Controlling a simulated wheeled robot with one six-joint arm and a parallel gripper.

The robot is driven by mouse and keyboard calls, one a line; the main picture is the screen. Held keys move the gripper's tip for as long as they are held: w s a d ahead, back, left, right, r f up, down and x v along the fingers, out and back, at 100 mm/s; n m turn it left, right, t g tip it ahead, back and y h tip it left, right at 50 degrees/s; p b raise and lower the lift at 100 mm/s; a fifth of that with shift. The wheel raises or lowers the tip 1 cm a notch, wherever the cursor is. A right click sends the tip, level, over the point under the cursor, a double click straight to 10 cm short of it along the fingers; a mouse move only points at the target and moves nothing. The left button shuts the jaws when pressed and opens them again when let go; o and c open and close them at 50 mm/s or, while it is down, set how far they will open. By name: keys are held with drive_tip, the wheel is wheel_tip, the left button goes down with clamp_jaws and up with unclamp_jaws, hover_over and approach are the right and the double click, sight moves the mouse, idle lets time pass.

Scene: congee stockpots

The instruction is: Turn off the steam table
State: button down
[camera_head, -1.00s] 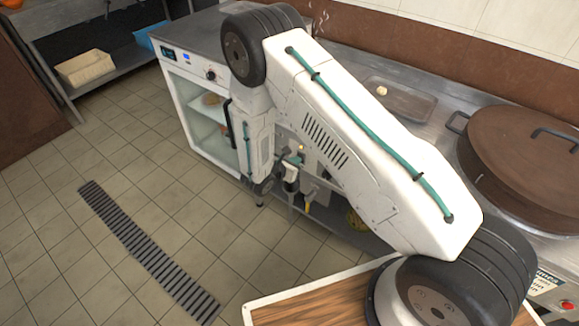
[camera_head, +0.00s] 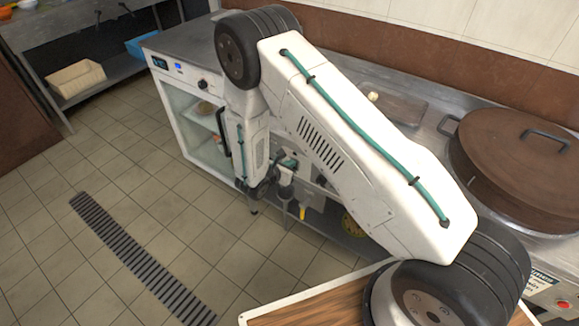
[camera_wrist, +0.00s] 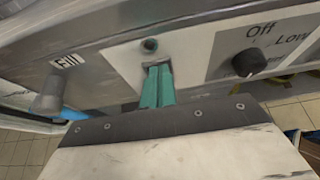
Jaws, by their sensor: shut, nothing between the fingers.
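The steam table's front panel fills the wrist view, with a black dial (camera_wrist: 249,62) marked Off and Low at right and a grey knob (camera_wrist: 48,95) marked Fill at left. Between them is a switch recess (camera_wrist: 158,67), with a small round lamp (camera_wrist: 150,45) above it that looks dark. My gripper (camera_wrist: 157,75) is shut, its teal fingertips at the recess and hiding most of it. I cannot tell whether they touch the switch. In the head view my gripper (camera_head: 288,162) is at the panel, partly behind my arm.
A glass-fronted cabinet (camera_head: 190,112) stands left of the panel. A large brown-lidded pot (camera_head: 515,155) is at right on the steel counter. A wooden-topped board (camera_head: 300,312) is at the bottom. The tiled floor at left is open, with a drain grate (camera_head: 140,255).

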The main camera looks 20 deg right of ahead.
drive_tip(key=shift+r, duration=0.3)
drive_tip(key=r+v, duration=0.1)
drive_tip(key=v, duration=1.2)
drive_tip(key=shift+r, duration=0.2)
